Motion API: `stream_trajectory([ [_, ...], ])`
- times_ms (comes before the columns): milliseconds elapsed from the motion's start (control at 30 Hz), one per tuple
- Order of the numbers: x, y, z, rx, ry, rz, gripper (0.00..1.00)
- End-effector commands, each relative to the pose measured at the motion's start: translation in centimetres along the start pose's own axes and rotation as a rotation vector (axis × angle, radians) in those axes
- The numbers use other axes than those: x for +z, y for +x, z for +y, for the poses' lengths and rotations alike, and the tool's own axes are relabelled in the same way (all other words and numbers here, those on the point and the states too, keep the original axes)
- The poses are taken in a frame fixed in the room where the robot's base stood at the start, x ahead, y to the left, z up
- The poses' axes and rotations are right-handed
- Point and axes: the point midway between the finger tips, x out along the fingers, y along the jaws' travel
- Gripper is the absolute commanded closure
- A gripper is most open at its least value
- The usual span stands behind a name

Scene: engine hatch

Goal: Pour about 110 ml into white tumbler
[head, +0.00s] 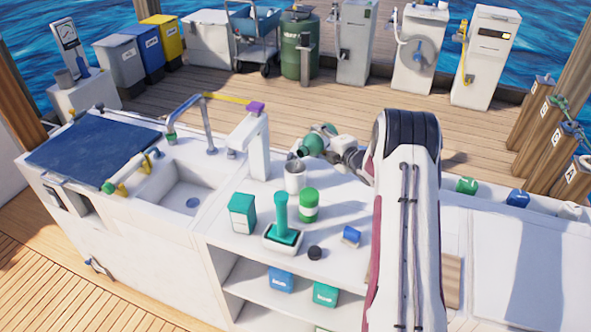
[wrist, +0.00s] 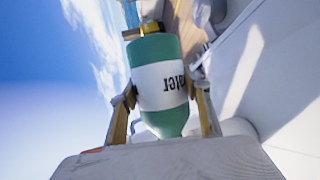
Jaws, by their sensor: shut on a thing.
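My gripper (head: 328,142) is shut on a green bottle (head: 315,145) and holds it tilted above the counter. In the wrist view my gripper's two fingers (wrist: 164,95) clasp the green bottle (wrist: 155,50) at its white label, whose text, upside down there, seems to read "water". A yellow part shows beyond the bottle's far end. No liquid stream can be made out, and the level in the tumbler is hidden.
A green jar (head: 308,208) stands close to the tumbler. A teal box (head: 241,213), a white tray (head: 280,246) with a green upright object, a small black object (head: 315,253) and a blue block (head: 350,237) are nearer. A white post (head: 257,150) rises behind left.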

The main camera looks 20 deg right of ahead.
Motion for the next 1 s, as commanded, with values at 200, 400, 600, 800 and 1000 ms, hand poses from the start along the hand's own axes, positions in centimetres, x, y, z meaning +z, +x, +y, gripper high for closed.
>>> stream_trajectory([
  [200,0.3,0.0,0.3,-0.041,0.103,0.026,0.84],
  [400,0.5,0.5,-1.3,-0.069,0.165,0.044,0.84],
  [600,0.5,0.5,-1.3,-0.068,0.165,0.044,0.84],
  [800,0.5,0.5,-1.2,-0.068,0.164,0.043,0.84],
  [1000,0.5,0.6,-1.5,-0.072,0.175,0.046,0.84],
])
